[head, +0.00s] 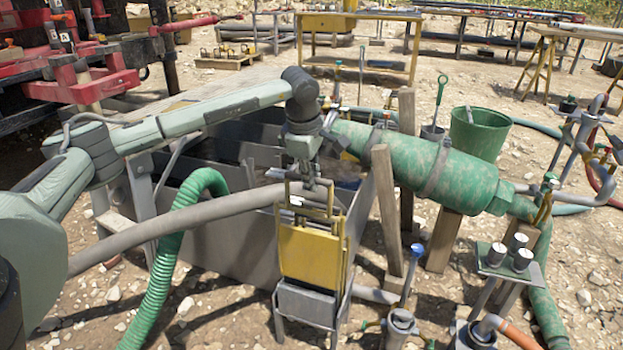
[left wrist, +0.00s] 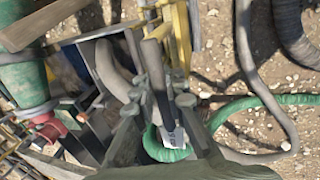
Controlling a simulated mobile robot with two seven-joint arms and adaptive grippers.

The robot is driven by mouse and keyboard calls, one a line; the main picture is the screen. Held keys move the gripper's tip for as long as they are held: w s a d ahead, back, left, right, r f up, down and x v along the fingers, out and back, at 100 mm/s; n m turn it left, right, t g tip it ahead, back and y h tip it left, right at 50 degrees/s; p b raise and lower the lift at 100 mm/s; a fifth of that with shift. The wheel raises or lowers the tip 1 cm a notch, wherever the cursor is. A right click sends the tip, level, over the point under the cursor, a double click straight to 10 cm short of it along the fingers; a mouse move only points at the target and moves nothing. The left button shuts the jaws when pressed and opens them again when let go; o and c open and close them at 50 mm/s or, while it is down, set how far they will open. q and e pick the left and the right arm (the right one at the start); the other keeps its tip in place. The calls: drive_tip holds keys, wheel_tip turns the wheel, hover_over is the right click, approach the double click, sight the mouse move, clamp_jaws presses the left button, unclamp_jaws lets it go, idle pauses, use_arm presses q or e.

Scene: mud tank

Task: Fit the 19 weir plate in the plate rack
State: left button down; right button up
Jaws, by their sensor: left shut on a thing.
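My left gripper (head: 308,182) hangs from the arm at the middle of the head view, shut on the top handle of a yellow plate. This plate, taken as the weir plate (head: 310,250), stands upright below it; no number is readable. The plate rack (head: 342,305) is a narrow grey frame with thin legs around the plate's sides. A grey panel (head: 305,305) shows below the yellow face. I cannot tell how deep the plate sits. In the left wrist view my gripper fingers (left wrist: 160,105) close around a grey bar. My right gripper is not in view.
A grey tank (head: 235,245) stands behind the rack. A thick grey hose (head: 180,222) and a green ribbed hose (head: 165,270) run close on the left. A wooden post (head: 387,210) and a large green cylinder (head: 425,165) stand close on the right.

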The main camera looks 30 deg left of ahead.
use_arm(q)
drive_tip(key=shift+f+b, duration=1.25)
drive_tip(key=shift+f, duration=1.1)
drive_tip(key=shift+f+b, duration=1.7)
drive_tip(key=shift+f, duration=1.45)
drive_tip(key=shift+f+b, duration=0.85)
drive_tip(key=shift+f, duration=0.2)
drive_tip(key=shift+f+b, duration=0.35)
drive_tip(key=shift+f, duration=0.25)
drive_tip(key=c, duration=1.6)
unclamp_jaws()
drive_tip(key=shift+o, duration=0.6)
drive_tip(key=shift+s+f, duration=0.1)
